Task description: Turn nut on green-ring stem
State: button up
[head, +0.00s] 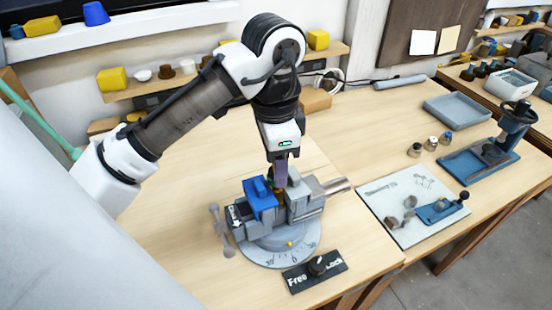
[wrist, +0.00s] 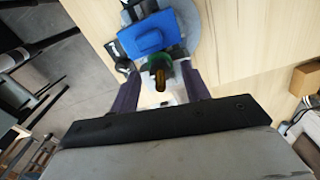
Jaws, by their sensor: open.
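The green ring (wrist: 159,60) shows in the wrist view, beside a blue block (wrist: 152,36). A brass-coloured end of the stem or nut (wrist: 160,80) sticks out from it; I cannot tell which of the two it is. My gripper (wrist: 160,84) is open, with one purple finger on each side of the brass part. Contact is not clear. In the head view my gripper (head: 281,178) points down over the grey vise (head: 300,208), just behind the blue block (head: 261,200). My fingers and the vise hide most of the stem there.
The vise stands on a round marked turntable (head: 280,252). A Free/Lock switch plate (head: 315,270) lies in front. To the right are a pale mat (head: 385,205) with small parts, a grey tray (head: 457,109) and a blue press (head: 490,150). Table at left is clear.

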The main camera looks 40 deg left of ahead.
notch_tip(320, 180, up, 14)
jog(key=b, duration=0.1)
jog(key=shift+a, duration=0.15)
dwell(0.4)
jog(key=shift+f, duration=0.15)
dwell(0.3)
